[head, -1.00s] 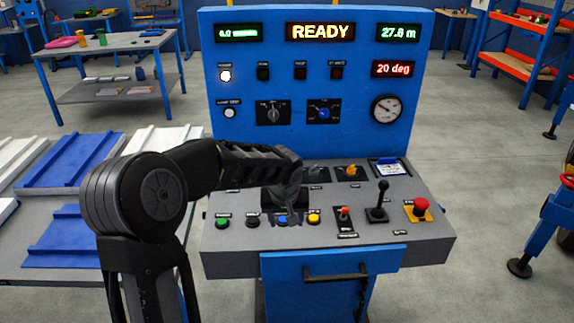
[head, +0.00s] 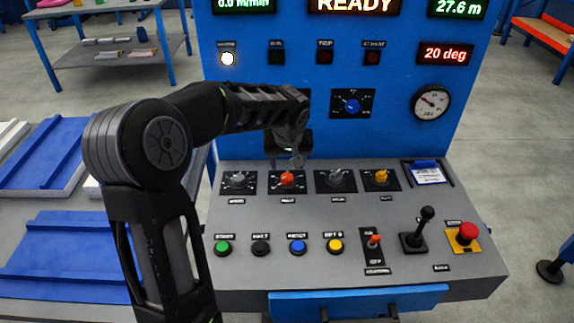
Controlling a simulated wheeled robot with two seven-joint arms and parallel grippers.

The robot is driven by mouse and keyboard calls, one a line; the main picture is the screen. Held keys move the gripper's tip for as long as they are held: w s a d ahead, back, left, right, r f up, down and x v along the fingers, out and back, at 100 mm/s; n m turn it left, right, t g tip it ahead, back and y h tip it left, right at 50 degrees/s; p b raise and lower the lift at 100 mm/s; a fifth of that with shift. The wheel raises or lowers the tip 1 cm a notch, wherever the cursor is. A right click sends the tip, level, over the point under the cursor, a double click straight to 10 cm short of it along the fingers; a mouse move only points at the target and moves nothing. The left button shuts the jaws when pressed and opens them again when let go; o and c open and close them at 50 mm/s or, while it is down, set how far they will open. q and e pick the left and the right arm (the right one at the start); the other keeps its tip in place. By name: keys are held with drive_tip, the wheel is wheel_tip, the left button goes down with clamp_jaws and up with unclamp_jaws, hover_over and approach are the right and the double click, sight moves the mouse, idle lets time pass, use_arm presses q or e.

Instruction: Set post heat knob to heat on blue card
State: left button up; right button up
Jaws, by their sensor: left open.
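Several knobs sit in a row on the grey console: a grey one (head: 238,180) at left, a red-orange one (head: 287,179), another grey one (head: 336,179) and a yellow one (head: 381,177). A blue-centred dial knob (head: 351,105) is on the upright blue panel. The labels are too small to read, so I cannot tell which is the post heat knob. A blue card (head: 428,173) with a white sheet lies right of the yellow knob; its writing is unreadable. My left gripper (head: 297,161) is open and empty, pointing down just above and behind the red-orange knob. My right gripper is out of view.
A front row holds green (head: 222,248), black, blue and yellow buttons, a red-tipped switch (head: 374,241), a black joystick (head: 421,229) and a red emergency button (head: 467,233). My left arm hides part of the upright panel. A gauge (head: 430,103) is at right.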

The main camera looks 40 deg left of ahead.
sight(287, 176)
use_arm(q)
drive_tip(key=shift+s, duration=0.15)
drive_tip(key=shift+x, duration=3.9)
drive_tip(key=shift+c, duration=0.4)
clamp_jaws()
